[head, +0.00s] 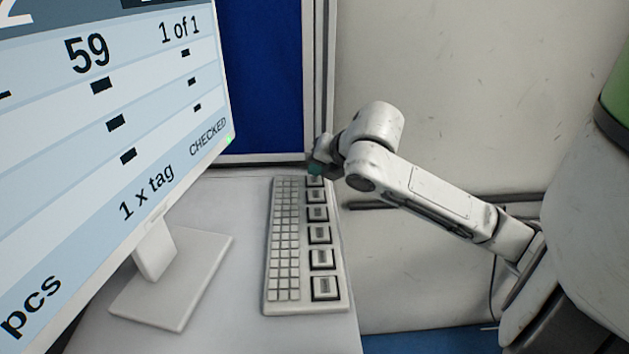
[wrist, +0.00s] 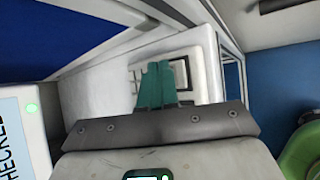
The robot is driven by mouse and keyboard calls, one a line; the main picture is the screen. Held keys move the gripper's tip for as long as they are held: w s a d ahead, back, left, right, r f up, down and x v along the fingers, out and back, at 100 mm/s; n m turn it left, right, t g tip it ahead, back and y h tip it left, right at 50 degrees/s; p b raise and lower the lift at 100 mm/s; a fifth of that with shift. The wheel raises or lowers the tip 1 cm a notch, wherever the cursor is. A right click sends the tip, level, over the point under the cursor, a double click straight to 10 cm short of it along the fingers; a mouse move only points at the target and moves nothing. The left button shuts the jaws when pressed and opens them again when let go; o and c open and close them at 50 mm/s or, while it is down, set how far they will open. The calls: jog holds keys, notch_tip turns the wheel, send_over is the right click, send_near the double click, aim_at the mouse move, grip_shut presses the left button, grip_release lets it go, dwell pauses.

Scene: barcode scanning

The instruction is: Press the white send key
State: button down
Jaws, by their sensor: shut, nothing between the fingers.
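A white keyboard (head: 270,308) lies on the desk in the head view. Its right side carries a column of several large white keys in black frames, such as the nearest one (head: 325,288). Their labels are too small to read, so I cannot tell which is the send key. My gripper (head: 315,170), with teal fingers, is at the far-end key and partly covers it. In the wrist view the closed fingers (wrist: 155,84) stand in front of a black-framed white key (wrist: 181,73). I cannot tell whether the fingertips touch it.
A large monitor (head: 150,110) on a white stand (head: 172,280) is left of the keyboard, showing "1 of 1" and "CHECKED". A blue panel (head: 262,75) in a grey frame rises behind the desk's far edge. The desk between stand and keyboard is clear.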

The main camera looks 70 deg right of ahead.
aim_at(318, 181)
jog(key=shift+f+b, duration=0.45)
jog(key=shift+b, duration=0.15)
dwell(0.7)
jog(key=shift+r, duration=0.1)
dwell(0.4)
jog(key=shift+r+p, duration=0.35)
jog(key=shift+r, duration=0.45)
jog(key=shift+r+p, duration=1.5)
jog(key=shift+r, duration=1.05)
jog(key=shift+f, duration=0.1)
